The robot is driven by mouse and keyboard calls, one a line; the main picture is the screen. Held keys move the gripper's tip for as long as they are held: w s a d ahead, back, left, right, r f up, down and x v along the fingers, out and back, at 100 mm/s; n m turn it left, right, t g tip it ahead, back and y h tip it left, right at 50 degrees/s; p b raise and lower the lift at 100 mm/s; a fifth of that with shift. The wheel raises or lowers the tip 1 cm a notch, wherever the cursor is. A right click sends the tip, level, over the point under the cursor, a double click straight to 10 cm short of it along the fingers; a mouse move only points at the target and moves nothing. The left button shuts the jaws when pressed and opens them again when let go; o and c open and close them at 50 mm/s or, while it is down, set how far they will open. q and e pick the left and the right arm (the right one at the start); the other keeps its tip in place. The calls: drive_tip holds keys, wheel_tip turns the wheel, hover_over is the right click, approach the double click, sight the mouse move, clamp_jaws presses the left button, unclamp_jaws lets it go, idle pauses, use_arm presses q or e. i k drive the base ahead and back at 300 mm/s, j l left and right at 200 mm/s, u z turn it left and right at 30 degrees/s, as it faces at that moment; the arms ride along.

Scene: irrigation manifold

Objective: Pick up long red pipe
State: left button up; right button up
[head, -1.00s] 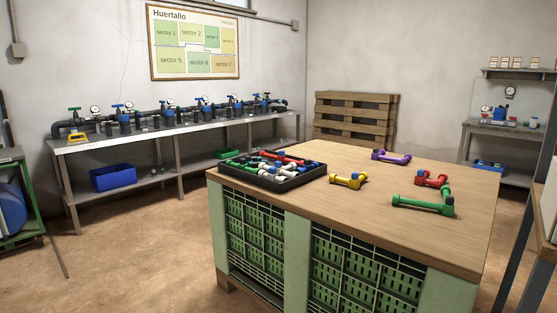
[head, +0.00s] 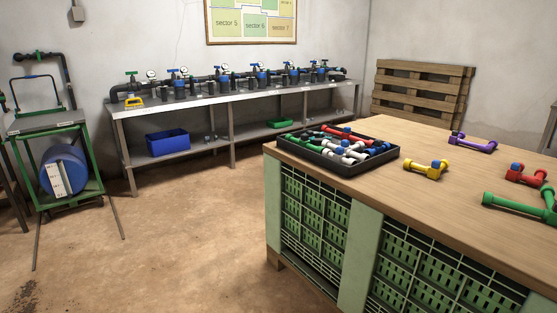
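A black tray (head: 322,165) on the wooden-topped table holds a jumble of red, white, blue, green and dark pipe pieces. A long red pipe (head: 345,133) lies along the tray's far side, partly crowded by other pieces. A separate red pipe assembly (head: 525,174) with a blue part sits on the table at the right; it looks shorter. Neither of my grippers shows in the head view.
The wooden table (head: 420,205) also bears yellow (head: 426,168), purple (head: 472,142) and green (head: 515,205) pipe assemblies. A long bench with a valve manifold (head: 240,82) stands along the wall. A green cart with a blue drum (head: 62,170) is at left. The floor between is clear.

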sight(346, 135)
drive_tip(key=i+j+u, duration=0.15)
drive_tip(key=i+u, duration=0.55)
drive_tip(key=i, duration=0.2)
drive_tip(key=i+u, duration=0.45)
drive_tip(key=i, duration=1.65)
drive_tip(key=i+z, duration=0.25)
drive_tip(key=i, duration=0.25)
drive_tip(key=i+z, duration=0.2)
drive_tip(key=i, duration=0.35)
drive_tip(key=i+j+z, duration=0.25)
drive_tip(key=i, duration=0.25)
drive_tip(key=i+l+z, duration=0.1)
drive_tip(key=i+z, duration=0.6)
drive_tip(key=z, duration=0.2)
drive_tip(key=i+j+z, duration=0.15)
drive_tip(key=i+z, duration=0.55)
drive_tip(key=z, duration=0.2)
drive_tip(key=i+j+z, duration=0.2)
drive_tip(key=z, duration=0.3)
drive_tip(key=i+j+z, duration=0.2)
drive_tip(key=z, duration=0.25)
drive_tip(key=i+j+z, duration=0.2)
drive_tip(key=z, duration=0.15)
drive_tip(key=i+j+z, duration=0.15)
drive_tip(key=j+z, duration=0.2)
drive_tip(key=i+j+z, duration=0.1)
drive_tip(key=j+z, duration=0.2)
